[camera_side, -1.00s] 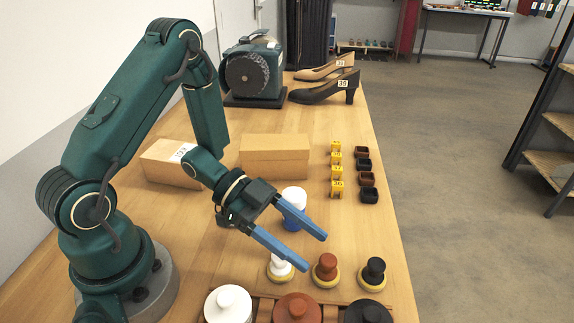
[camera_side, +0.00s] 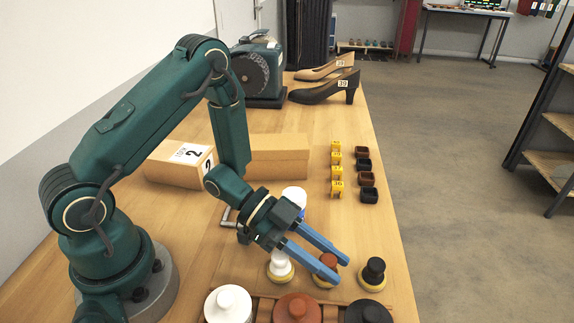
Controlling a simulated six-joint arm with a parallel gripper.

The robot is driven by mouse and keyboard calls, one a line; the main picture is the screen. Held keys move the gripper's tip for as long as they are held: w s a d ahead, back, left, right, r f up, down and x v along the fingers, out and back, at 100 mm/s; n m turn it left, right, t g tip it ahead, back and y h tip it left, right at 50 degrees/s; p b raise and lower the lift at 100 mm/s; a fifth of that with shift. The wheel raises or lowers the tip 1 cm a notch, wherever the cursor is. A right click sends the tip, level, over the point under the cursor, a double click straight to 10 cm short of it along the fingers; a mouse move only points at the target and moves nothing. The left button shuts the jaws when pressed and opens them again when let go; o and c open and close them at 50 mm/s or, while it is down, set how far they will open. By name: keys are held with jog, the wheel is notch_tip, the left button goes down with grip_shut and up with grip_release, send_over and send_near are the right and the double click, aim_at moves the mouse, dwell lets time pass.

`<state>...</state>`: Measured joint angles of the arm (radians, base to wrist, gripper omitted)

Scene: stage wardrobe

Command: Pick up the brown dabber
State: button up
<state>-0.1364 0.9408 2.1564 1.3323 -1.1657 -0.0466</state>
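The brown dabber (camera_side: 329,260) has a reddish-brown knob on a yellowish round pad and stands upright on the wooden table, between a white dabber (camera_side: 280,267) and a black dabber (camera_side: 374,271). My gripper (camera_side: 343,268) has two blue fingers, spread apart, with its tips at the brown dabber. The nearer finger crosses in front of the dabber and hides part of its knob and pad. The farther finger passes behind or beside the knob. I cannot tell whether either finger touches it.
Round lidded tins in white (camera_side: 228,304), brown (camera_side: 297,308) and black (camera_side: 368,312) stand in a wooden rack at the front edge. A white-topped blue container (camera_side: 293,196) is behind my gripper. Cardboard boxes (camera_side: 278,158), small yellow (camera_side: 336,168) and dark blocks (camera_side: 366,180), and shoes (camera_side: 325,90) stand farther back.

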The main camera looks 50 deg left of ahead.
grip_shut()
